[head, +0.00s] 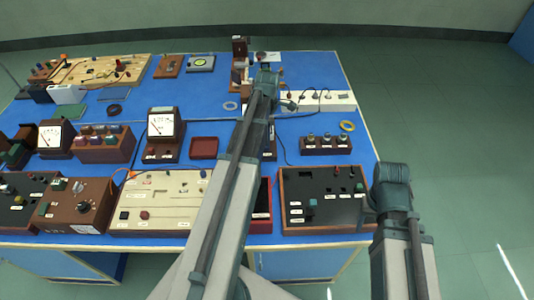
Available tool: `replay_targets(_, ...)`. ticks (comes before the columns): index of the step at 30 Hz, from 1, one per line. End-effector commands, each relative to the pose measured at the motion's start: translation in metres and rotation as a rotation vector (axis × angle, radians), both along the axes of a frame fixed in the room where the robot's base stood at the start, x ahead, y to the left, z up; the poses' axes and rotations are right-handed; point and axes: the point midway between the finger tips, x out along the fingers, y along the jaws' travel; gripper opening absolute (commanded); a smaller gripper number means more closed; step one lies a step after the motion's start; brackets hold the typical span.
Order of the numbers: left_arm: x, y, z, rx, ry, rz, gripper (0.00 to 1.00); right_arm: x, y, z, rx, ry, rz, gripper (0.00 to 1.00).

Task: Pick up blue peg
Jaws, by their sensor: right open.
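The blue peg cannot be told with certainty at this size. A small blue piece (312,202) stands on the black panel (335,207) at the front right. Several small coloured pieces, some bluish, stand on a brown block (104,148) at the left. My right gripper (367,214) is at the right end of the black panel, to the right of the small blue piece and apart from it. It is open, with nothing seen in it. My left arm crosses the middle of the bench, and its gripper (288,104) is small near the white socket strip; its jaws are unclear.
The blue bench (220,73) is crowded with instruments. A cream panel (160,198), two dial meters and a brown block with several knobs (325,146) stand on it. A white socket strip (325,102) lies behind. Green floor is free at the right.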

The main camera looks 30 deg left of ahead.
Motion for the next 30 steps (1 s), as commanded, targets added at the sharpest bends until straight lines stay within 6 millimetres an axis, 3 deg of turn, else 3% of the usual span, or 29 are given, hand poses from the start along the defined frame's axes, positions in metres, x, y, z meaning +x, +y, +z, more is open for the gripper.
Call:
replay_targets(8, 0.0, 0.0, -0.008, 0.0, 0.0, 0.0, 0.6, 0.0, 0.0, -0.008, 0.0, 0.0, 0.0, 0.57)
replay_targets(19, 0.0, 0.001, -0.051, 0.0, 0.0, 0.0, 0.6, 0.0, 0.0, -0.051, 0.0, 0.0, 0.0, 0.57)
replay_targets(28, 0.0, 0.001, -0.051, 0.0, 0.0, 0.0, 0.6, 0.0, 0.0, -0.051, 0.0, 0.0, 0.0, 0.57)
replay_targets(30, 0.0, 0.001, -0.051, 0.0, 0.0, 0.0, 0.49, 0.0, 0.0, -0.051, 0.0, 0.0, 0.0, 0.57)
